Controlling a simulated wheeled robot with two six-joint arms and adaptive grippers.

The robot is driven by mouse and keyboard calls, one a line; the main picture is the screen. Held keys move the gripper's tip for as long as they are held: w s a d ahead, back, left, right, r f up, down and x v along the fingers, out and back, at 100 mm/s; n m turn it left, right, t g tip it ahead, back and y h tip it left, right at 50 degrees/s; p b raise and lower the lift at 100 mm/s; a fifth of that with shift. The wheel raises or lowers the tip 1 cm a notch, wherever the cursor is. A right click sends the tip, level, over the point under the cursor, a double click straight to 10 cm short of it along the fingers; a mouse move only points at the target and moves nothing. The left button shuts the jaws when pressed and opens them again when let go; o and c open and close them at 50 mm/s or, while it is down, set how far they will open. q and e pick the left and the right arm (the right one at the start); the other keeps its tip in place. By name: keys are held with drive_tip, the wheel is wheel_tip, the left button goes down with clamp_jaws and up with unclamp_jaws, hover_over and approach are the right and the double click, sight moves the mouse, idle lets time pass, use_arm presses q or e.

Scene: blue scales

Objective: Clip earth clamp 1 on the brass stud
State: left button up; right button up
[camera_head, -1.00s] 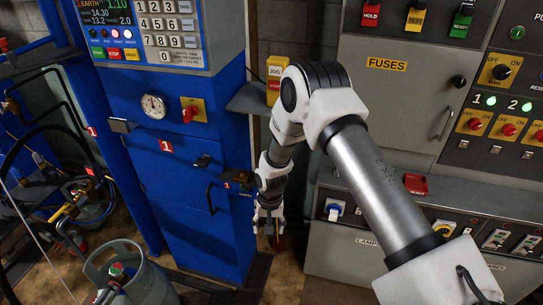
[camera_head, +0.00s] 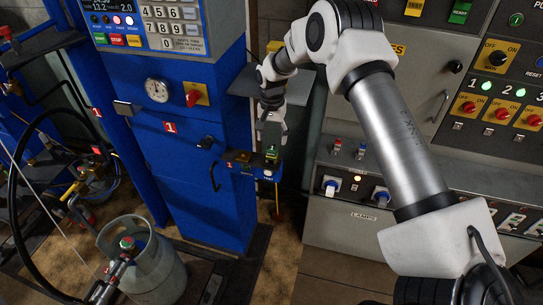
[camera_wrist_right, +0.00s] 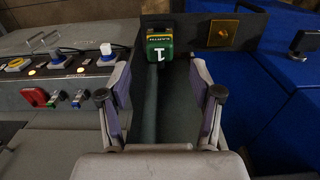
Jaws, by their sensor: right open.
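Earth clamp 1 is a green block with a white 1. In the right wrist view, the clamp (camera_wrist_right: 159,48) is at the dark bracket, ahead of and between my spread fingers. It also shows small in the head view (camera_head: 271,145), by my right gripper (camera_head: 272,125). My right gripper (camera_wrist_right: 162,88) is open, with a gap between each finger and the clamp. A brass plate with a small dot (camera_wrist_right: 222,33) is on the same bracket, right of the clamp; it also shows in the head view (camera_head: 242,156). I cannot make out a stud's shape. My left gripper is out of view.
A blue cabinet (camera_head: 200,200) with a gauge stands left of the bracket. A grey fuse and lamp cabinet (camera_head: 345,232) with switches stands to the right.

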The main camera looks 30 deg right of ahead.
sight(272, 148)
wheel_tip(272, 148, down, 7)
drive_tip(key=b, duration=0.4)
drive_tip(key=shift+f+b, duration=0.15)
drive_tip(key=shift+b, duration=0.15)
drive_tip(key=shift+f, duration=0.65)
idle(0.3)
clamp_jaws()
drive_tip(key=shift+r, duration=0.15)
